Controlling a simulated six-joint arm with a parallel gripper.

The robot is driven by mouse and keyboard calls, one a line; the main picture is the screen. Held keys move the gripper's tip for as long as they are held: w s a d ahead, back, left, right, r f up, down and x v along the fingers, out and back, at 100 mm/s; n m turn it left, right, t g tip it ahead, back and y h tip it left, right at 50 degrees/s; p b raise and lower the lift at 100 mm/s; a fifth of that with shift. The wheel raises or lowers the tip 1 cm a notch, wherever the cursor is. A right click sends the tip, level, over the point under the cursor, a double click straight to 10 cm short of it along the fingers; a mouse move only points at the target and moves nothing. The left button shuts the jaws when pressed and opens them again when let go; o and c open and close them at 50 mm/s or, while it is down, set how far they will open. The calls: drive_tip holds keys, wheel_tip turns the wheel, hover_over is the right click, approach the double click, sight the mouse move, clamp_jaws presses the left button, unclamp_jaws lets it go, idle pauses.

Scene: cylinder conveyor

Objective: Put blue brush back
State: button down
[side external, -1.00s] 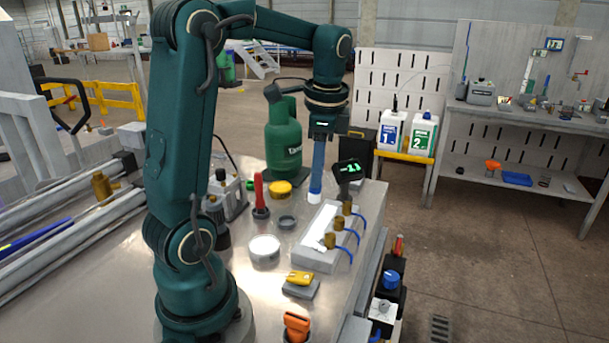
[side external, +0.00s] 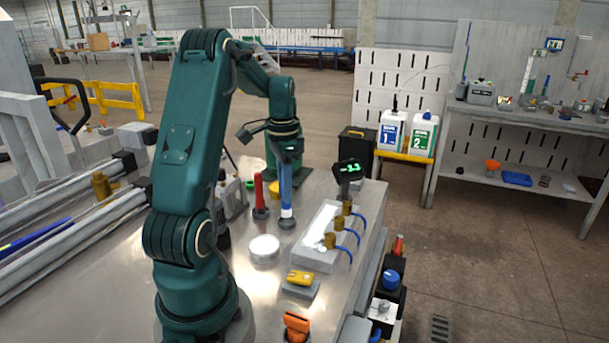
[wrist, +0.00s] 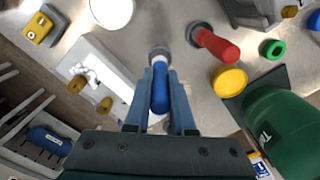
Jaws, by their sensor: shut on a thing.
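The blue brush (side external: 286,183) stands upright below my gripper (side external: 286,160), which is shut on its upper part. Its white lower section is right at the dark ring-shaped holder (side external: 287,223). I cannot tell how deep it sits in the ring. In the wrist view, the blue brush (wrist: 160,92) lies between my gripper's fingers (wrist: 160,80), with the grey holder (wrist: 159,52) just past its white end. The red brush (side external: 259,190) stands in its own holder just left of the blue one, and it also shows in the wrist view (wrist: 219,46).
A white round dish (side external: 264,247) and a pale block with brass fittings (side external: 316,258) stand in front. A small display (side external: 348,171) is to the right. The green gas cylinder (wrist: 284,130) is close by in the wrist view, mostly hidden by my arm from the side.

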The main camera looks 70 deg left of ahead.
drive_tip(key=shift+f, duration=1.05)
drive_tip(key=shift+f, duration=0.1)
drive_tip(key=c, duration=0.8)
unclamp_jaws()
drive_tip(key=shift+o, duration=0.2)
wheel_tip(320, 180, up, 12)
drive_tip(key=shift+r, duration=0.1)
drive_tip(key=d+r+t+y, duration=0.15)
drive_tip(key=d+t, duration=0.25)
drive_tip(key=d, duration=1.6)
drive_tip(key=s+d+f+t+h, duration=0.1)
drive_tip(key=s+d+f, duration=0.1)
drive_tip(key=s+d, duration=0.3)
drive_tip(key=shift+d+f+t, duration=0.3)
drive_tip(key=shift+d+f, duration=0.1)
drive_tip(key=shift+d, duration=0.3)
